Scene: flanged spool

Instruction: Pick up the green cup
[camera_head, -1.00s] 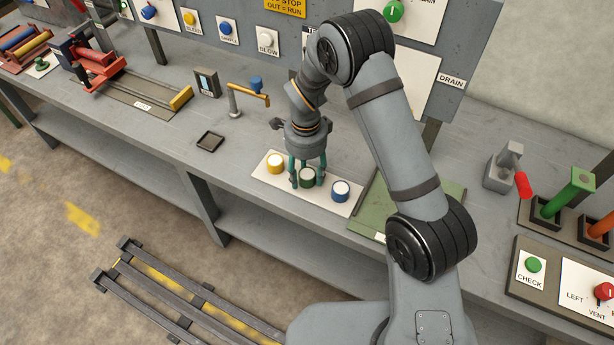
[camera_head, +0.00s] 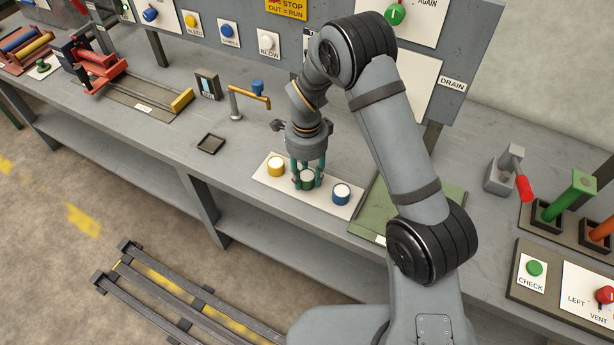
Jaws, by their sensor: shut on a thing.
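The green cup (camera_head: 307,181) with a pale top is the middle one of three cups on a white board (camera_head: 335,208) on the workbench. My gripper (camera_head: 307,178) points down over it, with its teal fingers closed around the cup's sides. The cup is upright and looks to be still at board level; I cannot tell whether it touches the board. The yellow cup (camera_head: 276,167) is to its left and the blue cup (camera_head: 341,194) to its right, both upright and apart from the fingers.
A small dark tray (camera_head: 211,144) lies left of the board. A tap with a yellow arm (camera_head: 249,97) stands behind. A green plate (camera_head: 372,216) is just right of the board. The bench (camera_head: 150,127) is clear at the front left.

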